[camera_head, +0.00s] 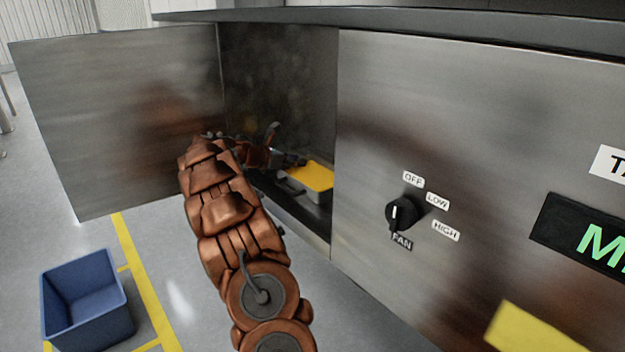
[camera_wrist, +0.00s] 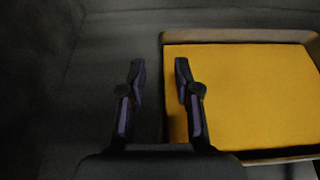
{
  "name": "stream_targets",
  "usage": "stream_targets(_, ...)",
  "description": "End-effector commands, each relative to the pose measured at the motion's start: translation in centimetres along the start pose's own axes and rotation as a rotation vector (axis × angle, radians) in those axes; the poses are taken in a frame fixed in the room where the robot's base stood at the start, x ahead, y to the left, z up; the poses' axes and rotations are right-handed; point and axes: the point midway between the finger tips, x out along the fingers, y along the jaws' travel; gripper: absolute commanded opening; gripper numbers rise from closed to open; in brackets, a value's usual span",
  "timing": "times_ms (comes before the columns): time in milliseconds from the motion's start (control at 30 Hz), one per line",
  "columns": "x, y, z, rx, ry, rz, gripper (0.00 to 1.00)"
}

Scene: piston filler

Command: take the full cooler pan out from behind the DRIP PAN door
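The cooler pan (camera_head: 311,178) sits on the floor of the open compartment, with a flat yellow surface inside its rim. In the wrist view the pan (camera_wrist: 245,95) fills the right side, yellow within a thin brownish rim. My gripper (camera_head: 295,158) reaches into the compartment, above and beside the pan. In the wrist view its two fingers (camera_wrist: 158,80) are apart with nothing between them. The right finger overlaps the pan's left edge in view; the left finger is over dark floor. The door (camera_head: 120,115) stands swung open to the left; no label shows on it.
A blue bin (camera_head: 86,300) stands on the floor at lower left, beside yellow floor lines (camera_head: 140,270). The front panel (camera_head: 440,120) with a FAN knob (camera_head: 401,214) lies right of the opening. The compartment's side walls bound my arm.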

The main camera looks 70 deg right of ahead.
Motion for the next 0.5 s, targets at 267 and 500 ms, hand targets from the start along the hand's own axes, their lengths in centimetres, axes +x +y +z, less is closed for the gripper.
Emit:
stream_targets(267,-0.04,0.03,0.0,0.001,0.0,0.001,0.21)
stream_targets(500,-0.06,0.05,-0.03,0.0,0.0,0.001,0.0)
